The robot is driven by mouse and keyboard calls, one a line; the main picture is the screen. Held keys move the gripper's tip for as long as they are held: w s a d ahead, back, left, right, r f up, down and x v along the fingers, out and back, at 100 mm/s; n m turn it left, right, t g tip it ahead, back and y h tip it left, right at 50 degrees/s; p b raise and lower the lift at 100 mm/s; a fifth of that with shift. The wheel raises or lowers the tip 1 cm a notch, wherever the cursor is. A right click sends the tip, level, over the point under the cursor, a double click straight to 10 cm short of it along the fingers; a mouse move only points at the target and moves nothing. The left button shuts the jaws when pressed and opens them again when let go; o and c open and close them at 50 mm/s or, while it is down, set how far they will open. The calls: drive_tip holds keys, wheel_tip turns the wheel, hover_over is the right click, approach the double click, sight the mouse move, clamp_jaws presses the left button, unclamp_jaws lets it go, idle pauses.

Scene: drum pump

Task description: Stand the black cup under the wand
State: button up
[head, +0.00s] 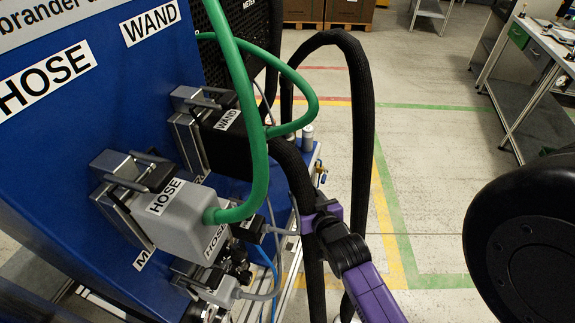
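I see no black cup in the head view. A WAND label (150,22) is on the blue panel, and a black connector block (225,135) also marked WAND is mounted below it. A thick black hose (295,172) runs from near that block down to a purple and black part (372,290). I cannot tell whether this part is a wand handle or something else. I cannot make out gripper fingers anywhere. A large black rounded shape at the right edge seems to be part of my arm.
A grey HOSE connector (187,218) and a green hose (258,165) are on the blue cabinet (90,130) at left. A tall black hose loop (362,110) stands in the middle. A workbench (525,60) is at upper right. Floor (430,180) between is clear.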

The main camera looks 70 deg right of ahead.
drive_tip(key=p, duration=0.3)
hover_over(287, 172)
drive_tip(key=shift+r, duration=0.1)
drive_tip(key=shift+w+f, duration=0.1)
drive_tip(key=shift+f, duration=1.7)
drive_tip(key=shift+f, duration=0.2)
drive_tip(key=o, duration=1.3)
